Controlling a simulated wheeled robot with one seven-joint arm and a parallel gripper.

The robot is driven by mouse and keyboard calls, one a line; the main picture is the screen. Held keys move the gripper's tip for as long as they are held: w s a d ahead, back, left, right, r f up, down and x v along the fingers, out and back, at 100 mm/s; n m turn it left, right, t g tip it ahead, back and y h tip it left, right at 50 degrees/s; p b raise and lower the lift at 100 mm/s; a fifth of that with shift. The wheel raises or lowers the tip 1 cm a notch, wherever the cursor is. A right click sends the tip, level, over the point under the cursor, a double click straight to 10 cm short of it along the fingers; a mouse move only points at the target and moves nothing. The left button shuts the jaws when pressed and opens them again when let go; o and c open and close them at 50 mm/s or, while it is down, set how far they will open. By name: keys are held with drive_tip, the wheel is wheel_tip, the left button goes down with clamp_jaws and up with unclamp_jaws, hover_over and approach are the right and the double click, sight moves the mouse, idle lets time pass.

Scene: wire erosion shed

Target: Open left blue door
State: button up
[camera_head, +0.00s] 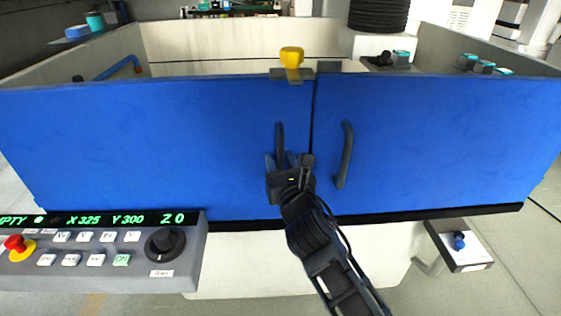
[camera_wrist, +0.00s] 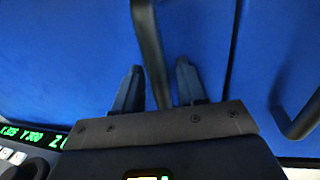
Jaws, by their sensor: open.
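The left blue door (camera_head: 140,140) is shut, its right edge meeting the right blue door (camera_head: 430,140) at a narrow vertical gap. The left door's dark handle (camera_head: 280,138) stands upright near that gap. My gripper (camera_head: 287,160) is at the lower part of this handle. In the wrist view my gripper (camera_wrist: 158,85) is open, with the left door's handle (camera_wrist: 149,45) running between its two fingers and space on both sides. The gripper hides the handle's lower end in the head view. The right door's handle (camera_head: 345,155) also shows in the wrist view (camera_wrist: 300,120).
A yellow knob (camera_head: 292,57) on a grey latch plate sits at the top of the door seam. A control panel (camera_head: 100,250) with a red button and black dial juts out at lower left. A small box with a blue knob (camera_head: 459,241) is at lower right.

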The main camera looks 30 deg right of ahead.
clamp_jaws()
idle(0.3)
idle(0.3)
